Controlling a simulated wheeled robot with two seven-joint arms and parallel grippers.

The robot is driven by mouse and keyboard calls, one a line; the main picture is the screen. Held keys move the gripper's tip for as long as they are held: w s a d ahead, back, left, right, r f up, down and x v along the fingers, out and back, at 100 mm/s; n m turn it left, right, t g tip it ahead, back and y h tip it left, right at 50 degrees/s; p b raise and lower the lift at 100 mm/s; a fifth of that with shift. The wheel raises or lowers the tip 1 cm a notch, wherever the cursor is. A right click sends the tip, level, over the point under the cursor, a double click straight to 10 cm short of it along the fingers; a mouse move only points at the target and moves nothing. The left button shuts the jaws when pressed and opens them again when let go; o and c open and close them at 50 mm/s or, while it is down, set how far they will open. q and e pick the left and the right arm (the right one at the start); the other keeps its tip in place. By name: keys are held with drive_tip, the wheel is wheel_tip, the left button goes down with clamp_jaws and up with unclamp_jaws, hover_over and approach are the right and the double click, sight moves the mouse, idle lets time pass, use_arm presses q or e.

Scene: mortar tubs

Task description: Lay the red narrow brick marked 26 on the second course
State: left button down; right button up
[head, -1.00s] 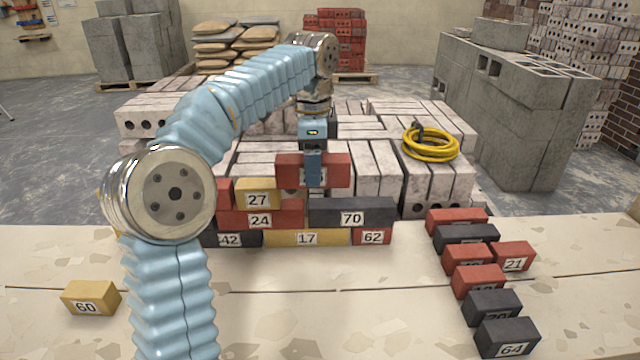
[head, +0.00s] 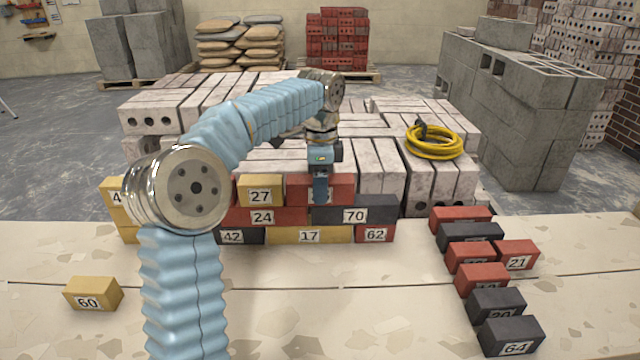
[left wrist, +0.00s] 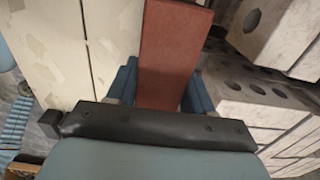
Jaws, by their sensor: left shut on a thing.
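My left gripper (head: 320,190) is shut on a red brick (head: 341,186) and holds it level at the top of the brick wall. The finger covers this brick's label. The held brick is right of yellow brick 27 (head: 260,180), over red brick 24 (head: 285,215) and dark brick 70 (head: 376,213). I cannot tell whether it touches them. The left wrist view shows the red brick (left wrist: 173,45) between the blue fingers. The bottom course shows bricks 42, 17 (head: 285,236) and 62. No label 26 is readable. My right gripper is not in view.
Loose red and dark bricks, among them 21 (head: 518,261) and 64 (head: 514,348), lie at right. Yellow brick 60 (head: 88,303) lies front left. Yellow bricks (head: 112,192) stand left, behind my arm. Pale block stacks and a yellow hose (head: 434,142) are behind.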

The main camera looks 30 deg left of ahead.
use_arm(q)
drive_tip(key=shift+c, duration=2.2)
unclamp_jaws()
wheel_tip(320, 180, up, 12)
drive_tip(key=shift+r+p, duration=0.15)
drive_tip(key=shift+p, duration=0.2)
